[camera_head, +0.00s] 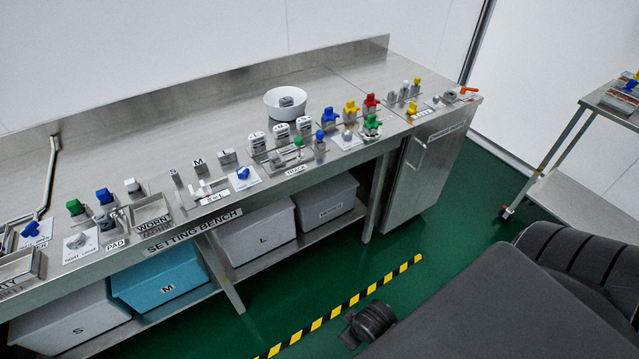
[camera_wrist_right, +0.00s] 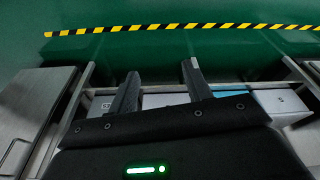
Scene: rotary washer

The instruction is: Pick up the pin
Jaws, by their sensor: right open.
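Several small fittings stand on the steel bench (camera_head: 110,180), and I cannot tell which of them is the pin. Among them are a green-topped upright piece (camera_head: 300,143) behind the TRACK label, a blue piece (camera_head: 242,173) on a white card, and small grey blocks (camera_head: 227,156) by the S, M, L letters. In the right wrist view my right gripper (camera_wrist_right: 162,70) is open with nothing between its fingers. It is over the green floor and bins, away from the bench-top parts. My left gripper is not in view.
A white bowl (camera_head: 286,103) with a grey piece stands at the back of the bench. Lettered bins, including a blue one (camera_head: 160,277), sit on the shelf below. A trolley (camera_head: 592,112) stands at the right. Green floor with a striped line (camera_head: 345,305) lies in front.

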